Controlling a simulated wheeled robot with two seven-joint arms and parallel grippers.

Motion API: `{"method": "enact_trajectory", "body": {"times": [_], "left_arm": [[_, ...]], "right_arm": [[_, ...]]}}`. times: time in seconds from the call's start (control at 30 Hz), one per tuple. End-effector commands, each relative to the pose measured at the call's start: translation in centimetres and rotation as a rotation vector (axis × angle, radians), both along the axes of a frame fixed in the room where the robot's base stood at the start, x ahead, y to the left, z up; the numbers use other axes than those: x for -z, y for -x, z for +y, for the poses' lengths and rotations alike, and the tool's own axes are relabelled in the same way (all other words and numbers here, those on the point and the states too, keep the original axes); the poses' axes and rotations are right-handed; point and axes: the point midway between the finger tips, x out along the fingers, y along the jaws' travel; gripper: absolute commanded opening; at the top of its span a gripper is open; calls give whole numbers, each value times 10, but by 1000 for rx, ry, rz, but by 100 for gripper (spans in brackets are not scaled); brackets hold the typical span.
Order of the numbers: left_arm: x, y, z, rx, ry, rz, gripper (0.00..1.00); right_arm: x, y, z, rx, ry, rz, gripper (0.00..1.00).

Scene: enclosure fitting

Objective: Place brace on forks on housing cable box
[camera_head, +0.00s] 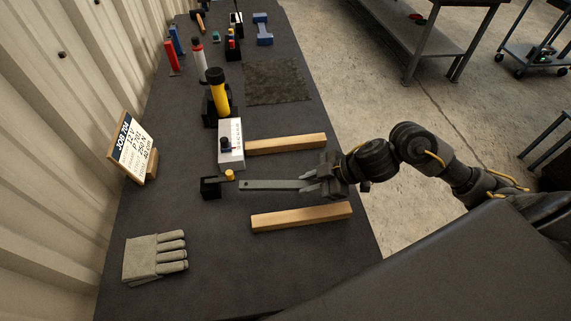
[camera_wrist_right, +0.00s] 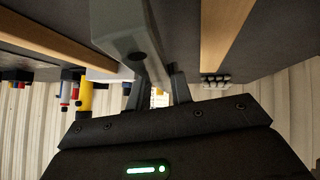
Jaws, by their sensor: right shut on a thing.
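My right gripper (camera_head: 318,182) is shut on a flat grey metal bar, which looks like the brace (camera_head: 268,185). The bar points left, between two wooden strips. Its free end is close to a small black block (camera_head: 210,188) with an orange cap (camera_head: 229,175); I cannot tell whether they touch. A white box (camera_head: 231,155) with a black knob and printed label stands just behind; I cannot tell which part is the housing cable box. In the right wrist view, the grey brace (camera_wrist_right: 122,28) with a hole runs up from the fingers (camera_wrist_right: 160,88). My left gripper is not in view.
One wooden strip (camera_head: 286,144) lies behind the bar and another (camera_head: 301,216) in front. A grey glove (camera_head: 155,258) lies at the front left. A job sign (camera_head: 131,146), a yellow cylinder (camera_head: 219,90) and a dark mat (camera_head: 276,81) stand or lie farther back.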

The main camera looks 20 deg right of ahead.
Motion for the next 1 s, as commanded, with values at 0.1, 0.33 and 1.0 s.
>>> {"method": "enact_trajectory", "body": {"times": [0.1, 0.33, 1.0], "left_arm": [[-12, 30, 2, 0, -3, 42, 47], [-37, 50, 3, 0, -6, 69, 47], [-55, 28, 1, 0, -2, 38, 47]], "right_arm": [[-9, 12, -29, 68, -8, 44, 0], [-48, 39, -92, 211, -48, 131, 0], [-107, 50, -108, 238, -113, 198, 0]]}}
